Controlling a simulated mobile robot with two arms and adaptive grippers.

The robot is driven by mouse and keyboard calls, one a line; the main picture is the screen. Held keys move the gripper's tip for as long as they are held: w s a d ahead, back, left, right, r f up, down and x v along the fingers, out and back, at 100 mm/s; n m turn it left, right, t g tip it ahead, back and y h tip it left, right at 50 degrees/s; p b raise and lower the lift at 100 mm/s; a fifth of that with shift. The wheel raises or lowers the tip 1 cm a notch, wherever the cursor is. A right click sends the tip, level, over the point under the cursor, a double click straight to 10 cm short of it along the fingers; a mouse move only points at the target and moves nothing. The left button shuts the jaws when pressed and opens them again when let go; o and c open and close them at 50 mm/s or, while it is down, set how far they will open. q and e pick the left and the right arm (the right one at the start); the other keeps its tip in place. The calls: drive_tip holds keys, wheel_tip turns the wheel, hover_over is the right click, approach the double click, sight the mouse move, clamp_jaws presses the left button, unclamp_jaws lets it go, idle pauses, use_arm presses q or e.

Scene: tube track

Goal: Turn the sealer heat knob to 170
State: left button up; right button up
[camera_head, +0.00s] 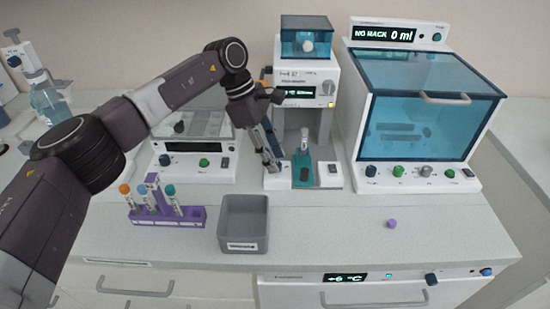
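A white upright machine (297,88) with a teal clear top stands at the back middle and looks like the sealer. Its front has a small lit display whose text is too small to read. A round grey knob (327,88) sits on the right of this front; its setting cannot be read. A capped tube (304,139) stands upright on the teal holder (303,178) below. My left gripper (273,164) points down at the left side of the machine's base, below and left of the knob. Its finger gap is unclear. My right gripper is not in view.
A teal-windowed cabinet (425,110) stands to the right. A purple rack (193,216) with capped tubes and an empty grey bin (243,222) stand in front on the left. A purple cap (392,224) lies on the bench at front right. The bench around it is clear.

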use_arm(q)
drive_tip(key=v, duration=1.1)
drive_tip(key=shift+a, duration=0.1)
